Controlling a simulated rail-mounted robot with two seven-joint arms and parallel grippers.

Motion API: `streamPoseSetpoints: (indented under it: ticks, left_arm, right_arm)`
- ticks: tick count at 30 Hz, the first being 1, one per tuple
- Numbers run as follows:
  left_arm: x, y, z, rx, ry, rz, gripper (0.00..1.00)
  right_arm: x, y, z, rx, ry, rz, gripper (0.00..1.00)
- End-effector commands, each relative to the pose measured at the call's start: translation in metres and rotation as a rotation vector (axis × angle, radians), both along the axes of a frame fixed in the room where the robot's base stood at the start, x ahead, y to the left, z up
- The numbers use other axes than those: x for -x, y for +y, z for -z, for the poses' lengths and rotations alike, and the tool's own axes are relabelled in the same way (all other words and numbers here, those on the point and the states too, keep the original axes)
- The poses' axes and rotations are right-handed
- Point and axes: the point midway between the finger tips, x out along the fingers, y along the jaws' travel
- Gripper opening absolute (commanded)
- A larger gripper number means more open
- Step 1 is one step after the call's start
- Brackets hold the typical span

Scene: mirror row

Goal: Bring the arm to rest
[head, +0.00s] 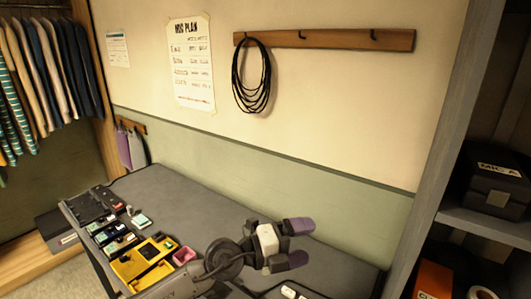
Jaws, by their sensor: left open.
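My left arm comes in at the bottom of the head view and reaches over the grey table (185,192). My left gripper (299,243) is at its end, with purple-tipped fingers pointing right. The fingers are apart and nothing shows between them. My arm hides part of the table front. My right gripper is not in view.
A dark case (94,207) with small modules lies on the table's left. A coiled black cable (252,92) hangs from a wooden hook rail (330,40). Shelves with a black box (497,190) stand at right. Clothes (45,75) hang at left. The table's back middle is clear.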

Motion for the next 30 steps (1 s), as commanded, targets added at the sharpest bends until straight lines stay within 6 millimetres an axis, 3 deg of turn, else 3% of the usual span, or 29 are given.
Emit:
streamPoseSetpoints:
  ticks: [1,5,9,12,15,17,20,24,30]
  left_arm:
    - [0.0,0.0,-0.025,0.097,-0.059,-0.037,0.89]
    - [0.001,0.014,-0.092,0.352,-0.183,-0.185,0.89]
    - [0.004,0.045,-0.157,0.595,-0.245,-0.393,0.89]
    - [0.009,0.075,-0.19,0.739,-0.226,-0.561,0.89]
    - [0.012,0.109,-0.197,0.841,-0.135,-0.743,0.89]
    - [0.014,0.129,-0.191,0.879,-0.046,-0.853,0.89]
    - [0.02,0.16,-0.16,0.899,0.158,-1.027,0.89]
    - [0.043,0.198,-0.077,0.852,0.551,-1.22,0.89]
    - [0.091,0.227,0.027,0.805,0.971,-1.301,0.89]
  right_arm:
    - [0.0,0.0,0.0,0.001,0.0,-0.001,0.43]
    - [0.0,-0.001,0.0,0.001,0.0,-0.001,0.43]
    - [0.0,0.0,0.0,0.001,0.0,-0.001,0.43]
    - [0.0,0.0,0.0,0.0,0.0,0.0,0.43]
    - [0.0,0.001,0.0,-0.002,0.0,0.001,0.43]
    - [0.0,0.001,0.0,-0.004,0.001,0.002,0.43]
    - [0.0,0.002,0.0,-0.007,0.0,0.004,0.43]
    - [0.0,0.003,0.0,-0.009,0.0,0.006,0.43]
    - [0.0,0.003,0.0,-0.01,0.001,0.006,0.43]
